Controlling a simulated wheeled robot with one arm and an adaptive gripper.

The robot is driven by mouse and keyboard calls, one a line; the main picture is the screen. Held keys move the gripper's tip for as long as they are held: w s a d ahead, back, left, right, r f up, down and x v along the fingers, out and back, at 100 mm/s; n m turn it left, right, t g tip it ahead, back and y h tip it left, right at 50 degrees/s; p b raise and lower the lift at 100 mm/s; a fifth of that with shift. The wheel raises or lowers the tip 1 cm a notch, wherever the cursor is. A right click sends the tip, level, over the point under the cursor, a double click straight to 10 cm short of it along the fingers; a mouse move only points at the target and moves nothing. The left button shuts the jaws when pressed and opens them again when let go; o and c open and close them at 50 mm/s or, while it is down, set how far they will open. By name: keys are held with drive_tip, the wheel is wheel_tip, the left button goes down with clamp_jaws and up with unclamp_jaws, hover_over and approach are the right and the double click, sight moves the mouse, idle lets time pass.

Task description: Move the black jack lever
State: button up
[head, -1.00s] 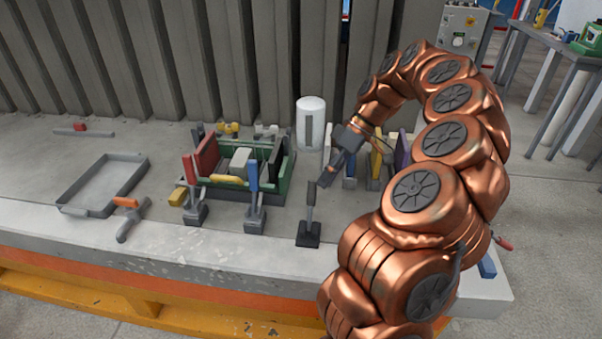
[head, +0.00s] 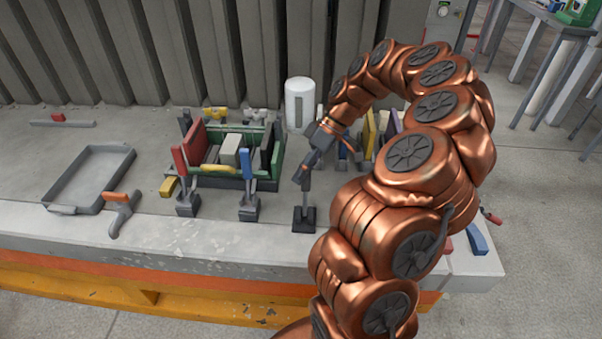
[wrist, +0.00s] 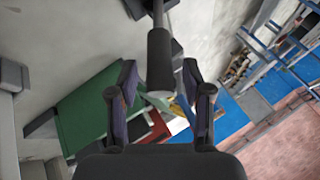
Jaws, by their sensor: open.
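The black jack lever (head: 305,203) stands upright on its dark base (head: 303,220) near the slab's front edge. My gripper (head: 303,178) is at the upper end of the lever and covers its top in the head view. In the wrist view the lever's dark thick handle (wrist: 160,62) lies between the two spread fingers of my gripper (wrist: 159,72). There is a gap on each side of it, and neither finger seems to touch it.
A blue-handled lever (head: 246,168) and a red-handled lever (head: 180,164) stand to the left. A green crate (head: 272,160) of parts is behind them. A white cylinder (head: 300,95) stands behind my gripper. A grey tray (head: 62,178) lies at far left.

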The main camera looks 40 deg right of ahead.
drive_tip(key=shift+a+f, duration=0.45)
drive_tip(key=shift+f, duration=0.1)
drive_tip(key=shift+c, duration=0.5)
clamp_jaws()
